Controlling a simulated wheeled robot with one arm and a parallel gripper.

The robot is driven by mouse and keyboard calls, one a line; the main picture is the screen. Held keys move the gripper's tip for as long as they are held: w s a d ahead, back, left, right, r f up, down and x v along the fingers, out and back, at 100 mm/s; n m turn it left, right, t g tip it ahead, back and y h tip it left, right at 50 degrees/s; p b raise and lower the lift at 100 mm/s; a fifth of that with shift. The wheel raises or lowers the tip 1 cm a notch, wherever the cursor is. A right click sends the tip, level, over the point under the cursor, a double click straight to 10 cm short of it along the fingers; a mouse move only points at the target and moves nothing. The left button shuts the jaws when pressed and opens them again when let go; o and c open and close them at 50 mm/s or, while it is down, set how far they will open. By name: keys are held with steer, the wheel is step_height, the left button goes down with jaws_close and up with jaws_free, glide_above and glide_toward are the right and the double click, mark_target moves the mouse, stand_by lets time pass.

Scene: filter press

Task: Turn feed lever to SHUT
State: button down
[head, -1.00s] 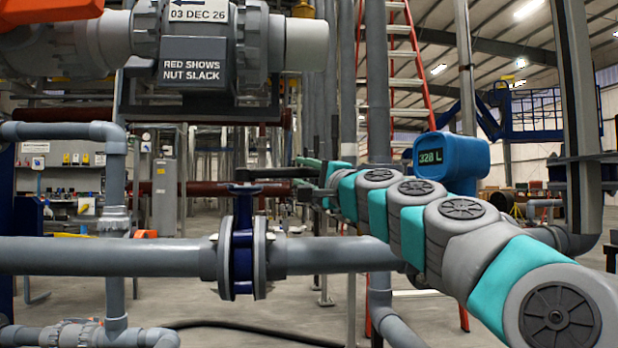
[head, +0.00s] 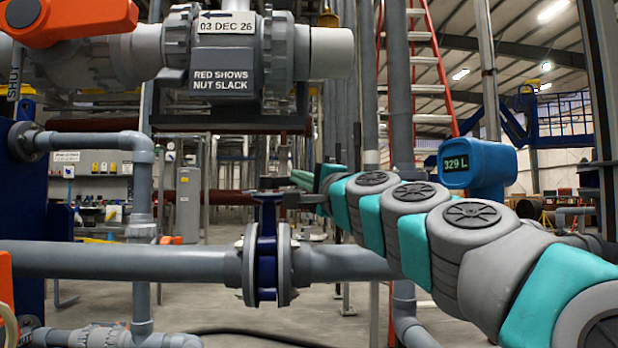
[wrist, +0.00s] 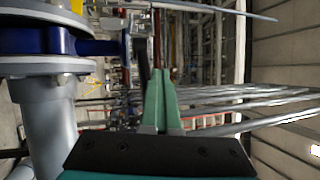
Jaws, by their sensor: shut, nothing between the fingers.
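An orange lever handle (head: 75,20) lies across the grey valve at the upper left of the head view. Its left end shows a round hub. No label names the feed lever. My gripper (head: 300,181) is in the middle of the head view, partly hidden by its own wrist, well to the right of the orange handle. In the wrist view my gripper's green fingers (wrist: 163,75) are together, with nothing between them.
A blue flanged valve (head: 267,250) sits in the grey horizontal pipe (head: 130,259) near my gripper; it also shows in the wrist view (wrist: 40,42). A blue meter (head: 480,168) reads 329 L. A red ladder (head: 440,65) stands behind. Vertical pipes stand at left.

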steer(key=s+a, duration=0.1)
steer(key=a, duration=0.7)
steer(key=shift+s+p, duration=0.2)
steer(key=shift+p, duration=0.2)
steer(key=shift+a, duration=0.1)
steer(key=c, duration=1.6)
jaws_free()
steer(key=shift+c, duration=2)
jaws_free()
steer(key=b+v, duration=0.1)
steer(key=v, duration=0.8)
